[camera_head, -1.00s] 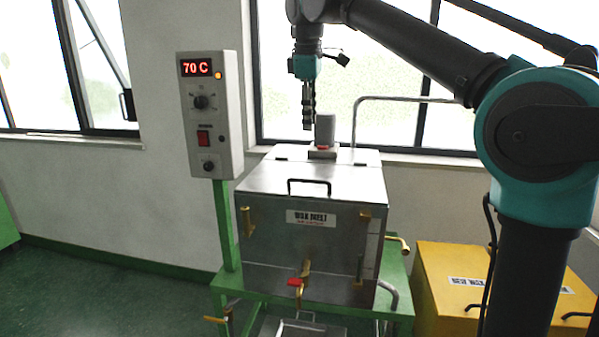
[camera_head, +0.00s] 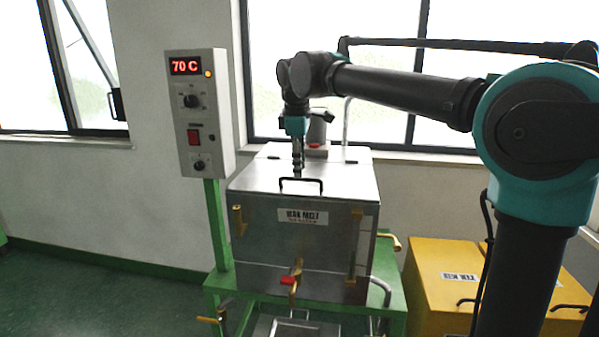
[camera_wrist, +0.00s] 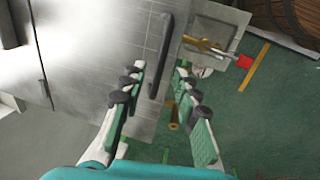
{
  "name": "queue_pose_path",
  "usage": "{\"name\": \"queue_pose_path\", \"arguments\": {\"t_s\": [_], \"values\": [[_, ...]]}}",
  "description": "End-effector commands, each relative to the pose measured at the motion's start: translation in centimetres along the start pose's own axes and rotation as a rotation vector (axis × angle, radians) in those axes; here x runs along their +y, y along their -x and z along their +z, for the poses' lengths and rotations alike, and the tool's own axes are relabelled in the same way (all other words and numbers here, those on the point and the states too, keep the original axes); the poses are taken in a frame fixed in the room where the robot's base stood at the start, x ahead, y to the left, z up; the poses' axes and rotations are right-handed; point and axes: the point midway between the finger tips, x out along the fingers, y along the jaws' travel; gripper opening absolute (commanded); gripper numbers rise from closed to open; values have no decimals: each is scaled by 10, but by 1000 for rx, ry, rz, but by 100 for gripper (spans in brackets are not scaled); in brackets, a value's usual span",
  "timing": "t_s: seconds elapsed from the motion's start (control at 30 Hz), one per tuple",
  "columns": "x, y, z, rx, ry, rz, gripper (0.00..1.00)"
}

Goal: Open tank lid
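The wax tank (camera_head: 300,243) is a steel box with a "WAX MELT" label on its front. Its lid (camera_head: 345,178) is shut and bears a black bar handle (camera_head: 301,181) near the front edge. My gripper (camera_head: 298,172) points down just above the lid, close to the handle. In the wrist view my gripper (camera_wrist: 160,68) is open, its two fingers apart. The handle (camera_wrist: 161,55) shows between the fingertips there and runs roughly along the fingers. Nothing is held, and I cannot tell whether a finger touches the handle or the lid.
A control box (camera_head: 197,115) reading 70 C stands on a green post left of the tank. A grey cylinder (camera_head: 318,127) rises behind the lid. Yellow boxes (camera_head: 430,265) stand at the right. A red-handled valve (camera_head: 291,280) sticks out in front.

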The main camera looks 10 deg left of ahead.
Motion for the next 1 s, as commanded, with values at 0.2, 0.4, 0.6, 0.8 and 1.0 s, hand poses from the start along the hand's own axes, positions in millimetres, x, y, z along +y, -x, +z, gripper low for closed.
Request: {"name": "queue_pose_path", "arguments": {"t_s": [0.2,0.4,0.6,0.8,1.0], "values": [[0,-21,0,0,0,0,31],[0,-24,0,0,0,0,31],[0,-24,0,0,0,0,23],[0,-24,0,0,-1,0,0],[0,-23,0,0,-1,0,0]]}}
